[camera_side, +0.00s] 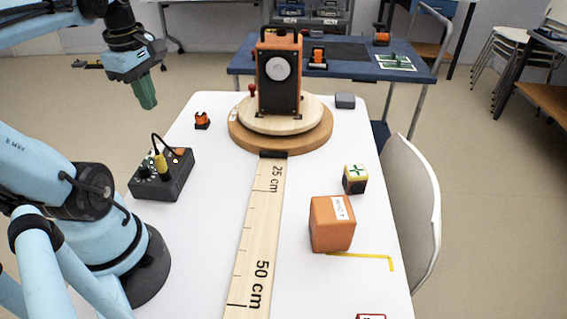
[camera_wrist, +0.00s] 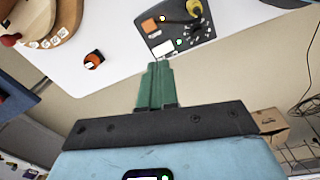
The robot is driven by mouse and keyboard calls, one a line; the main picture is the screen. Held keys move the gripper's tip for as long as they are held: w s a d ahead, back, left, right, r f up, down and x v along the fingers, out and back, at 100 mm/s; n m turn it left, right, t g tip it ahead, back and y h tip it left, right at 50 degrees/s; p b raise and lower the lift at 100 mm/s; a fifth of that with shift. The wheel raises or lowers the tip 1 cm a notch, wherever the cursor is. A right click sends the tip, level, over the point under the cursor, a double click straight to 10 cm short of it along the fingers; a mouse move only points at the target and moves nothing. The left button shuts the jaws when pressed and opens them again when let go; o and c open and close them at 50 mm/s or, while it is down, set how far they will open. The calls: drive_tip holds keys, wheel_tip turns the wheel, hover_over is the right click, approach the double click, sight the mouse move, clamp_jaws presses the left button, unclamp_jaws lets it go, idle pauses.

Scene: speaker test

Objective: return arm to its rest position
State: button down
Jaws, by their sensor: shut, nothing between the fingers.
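My gripper (camera_side: 145,93) shows at the upper left of the side view, with its green fingers pointing down. It is raised, to the left of the white table (camera_side: 205,215) near its far left part. In the wrist view the green fingers of my gripper (camera_wrist: 155,80) are together with nothing between them. My light blue arm reaches in from the left of the side view, and its dark base stands at the table's left edge.
A black box (camera_side: 160,182) with a yellow plug stands near my base. An orange speaker (camera_side: 279,75) stands on a round wooden turntable (camera_side: 240,140). A ruler board (camera_side: 255,235), an orange block (camera_side: 332,225) and a small cube (camera_side: 355,180) lie farther right. A chair (camera_side: 412,200) is beside the table.

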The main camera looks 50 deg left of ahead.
drive_tip(key=w+d+f+m+t, duration=0.2)
drive_tip(key=w+d+m, duration=0.4)
drive_tip(key=d+m, duration=0.3)
drive_tip(key=w+d+f+m+t, duration=0.2)
drive_tip(key=w+d+m+t, duration=0.2)
drive_tip(key=d+m, duration=0.5)
drive_tip(key=w+m, duration=0.2)
drive_tip(key=m, duration=0.3)
drive_tip(key=shift+d+f+m+h, duration=0.3)
drive_tip(key=shift+d+f+h, duration=0.1)
